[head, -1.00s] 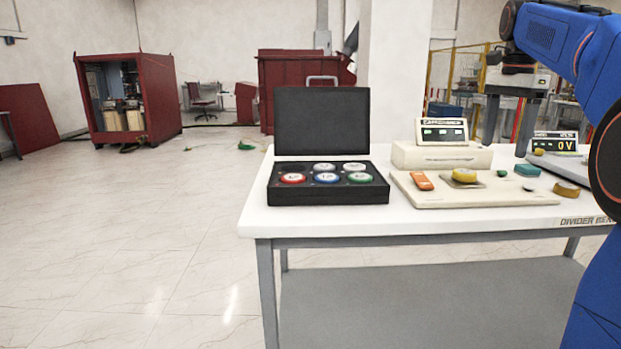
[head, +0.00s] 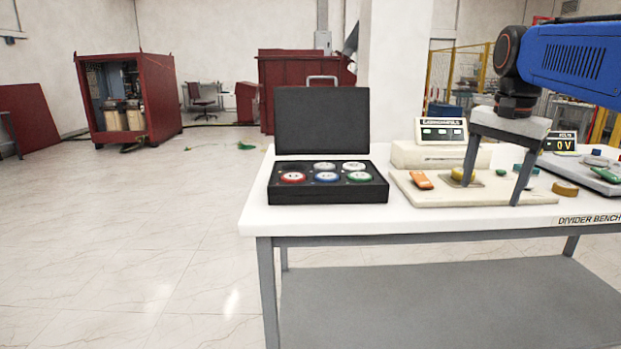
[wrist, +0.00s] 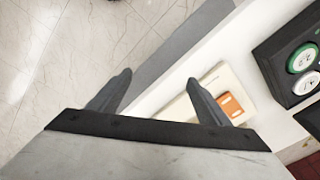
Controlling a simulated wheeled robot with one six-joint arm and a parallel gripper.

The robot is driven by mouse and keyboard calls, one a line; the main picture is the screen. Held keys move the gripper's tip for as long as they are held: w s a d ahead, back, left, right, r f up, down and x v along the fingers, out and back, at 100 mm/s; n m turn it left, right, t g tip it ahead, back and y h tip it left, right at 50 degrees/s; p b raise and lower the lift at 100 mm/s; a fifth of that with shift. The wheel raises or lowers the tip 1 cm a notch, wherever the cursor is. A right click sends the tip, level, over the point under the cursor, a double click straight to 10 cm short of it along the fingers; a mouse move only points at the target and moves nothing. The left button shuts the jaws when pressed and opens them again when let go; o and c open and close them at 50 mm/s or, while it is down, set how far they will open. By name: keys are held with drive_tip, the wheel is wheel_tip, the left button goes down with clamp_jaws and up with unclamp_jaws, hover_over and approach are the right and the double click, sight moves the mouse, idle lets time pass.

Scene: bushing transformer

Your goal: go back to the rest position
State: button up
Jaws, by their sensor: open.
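My gripper (head: 491,195) points down over the right half of the divider bench (head: 400,218), its two grey fingers spread and nothing between them. In the wrist view, the fingers of my gripper (wrist: 158,77) are wide apart, over the bench edge and floor. The orange block (wrist: 232,105) shows beside the right finger there. I cannot tell the exact height of the fingertips above the bench.
An open black case (head: 328,196) with several coloured round pieces stands on the bench's left. A cream meter (head: 441,155) stands behind the board, and a display reading 0 V (head: 562,144) is at right. A red cabinet (head: 150,100) stands far left. The floor (head: 130,250) left is clear.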

drive_tip(key=s+a+f+n+t, duration=0.1)
drive_tip(key=s+a+f+n, duration=0.3)
drive_tip(key=s+f, duration=0.6)
drive_tip(key=s+a+f+n+t, duration=0.2)
drive_tip(key=s+a+f+n, duration=0.2)
drive_tip(key=s+f, duration=0.6)
wheel_tip(320, 180, down, 6)
drive_tip(key=shift+s+a+r+n, duration=0.2)
drive_tip(key=shift+s+r+n, duration=0.1)
drive_tip(key=shift+n, duration=0.8)
